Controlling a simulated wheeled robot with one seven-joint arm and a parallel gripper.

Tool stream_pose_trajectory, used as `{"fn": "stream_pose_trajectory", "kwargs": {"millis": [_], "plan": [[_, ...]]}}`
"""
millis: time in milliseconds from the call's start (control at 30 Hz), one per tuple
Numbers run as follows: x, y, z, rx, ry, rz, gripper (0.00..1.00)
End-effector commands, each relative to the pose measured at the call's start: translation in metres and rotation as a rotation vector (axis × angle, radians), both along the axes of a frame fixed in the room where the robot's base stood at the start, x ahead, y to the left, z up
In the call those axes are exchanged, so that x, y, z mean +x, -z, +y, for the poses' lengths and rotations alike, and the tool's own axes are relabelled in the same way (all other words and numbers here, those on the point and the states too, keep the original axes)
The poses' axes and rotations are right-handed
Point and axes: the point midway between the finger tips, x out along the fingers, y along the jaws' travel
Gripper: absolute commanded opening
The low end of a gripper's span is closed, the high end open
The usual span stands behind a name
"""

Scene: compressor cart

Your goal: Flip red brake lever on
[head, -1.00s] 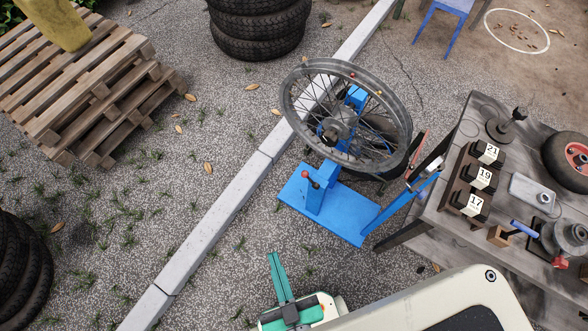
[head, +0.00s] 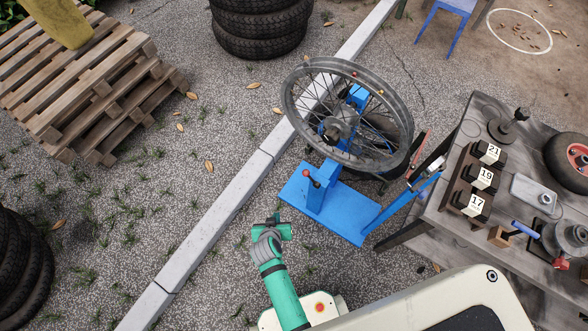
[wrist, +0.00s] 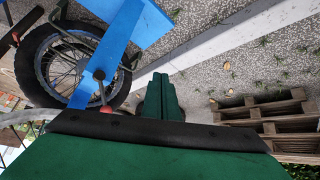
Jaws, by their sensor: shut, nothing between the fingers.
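The red-knobbed lever (head: 306,174) sits on the side of a blue wheel stand (head: 335,222), low on its near post. In the wrist view, the lever's red knob (wrist: 105,109) shows at the end of a short dark stalk, against the blue stand (wrist: 125,40). My gripper (wrist: 163,80) shows there with its green fingers together and empty. It is to the right of the red knob and apart from it in the picture. In the head view my green arm is bent just left of the blue base; the fingertips are not clear there.
A spoked wheel (head: 345,115) is mounted on the stand. A grey workbench (head: 450,230) with numbered blocks stands at the right. A concrete kerb (head: 215,212) runs diagonally on the left, with wooden pallets (head: 95,95) and stacked tyres (head: 258,30) beyond.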

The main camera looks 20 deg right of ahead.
Motion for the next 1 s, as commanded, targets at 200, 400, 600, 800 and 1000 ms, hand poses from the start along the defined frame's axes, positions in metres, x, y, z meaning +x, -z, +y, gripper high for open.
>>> {"fn": "stream_pose_trajectory", "kwargs": {"millis": [200,400,600,800,1000], "plan": [[0.066,0.006,-0.016,-0.058,0.171,0.115,0.0],[0.118,-0.015,-0.028,-0.124,0.357,0.202,0.0],[0.158,-0.057,-0.033,-0.187,0.549,0.26,0.0],[0.177,-0.09,-0.033,-0.228,0.675,0.289,0.0],[0.181,-0.1,-0.031,-0.242,0.709,0.296,0.0]]}}
